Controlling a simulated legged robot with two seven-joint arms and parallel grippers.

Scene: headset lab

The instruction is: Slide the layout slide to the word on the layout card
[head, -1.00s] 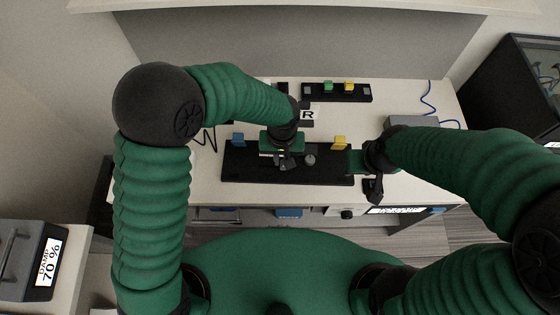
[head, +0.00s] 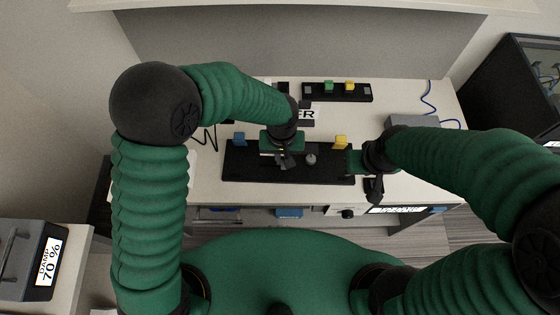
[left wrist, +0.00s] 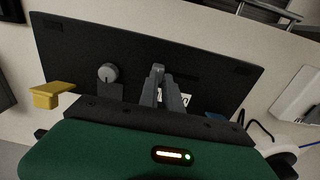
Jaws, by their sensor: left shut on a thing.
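A black panel (head: 315,172) lies on the table, and it also fills much of the left wrist view (left wrist: 100,40). My left gripper (head: 285,163) is over its middle, with its fingers (left wrist: 164,82) shut at the panel face. A dark slot shows beside the fingertips in the left wrist view.
A grey round knob (head: 311,159) is on the panel, right of my left gripper. A blue tab (head: 238,139) and a yellow tab (head: 340,142) stand at its back edge. A black strip (head: 314,96) with green and yellow blocks lies behind. A grey box (head: 412,121) stands at right.

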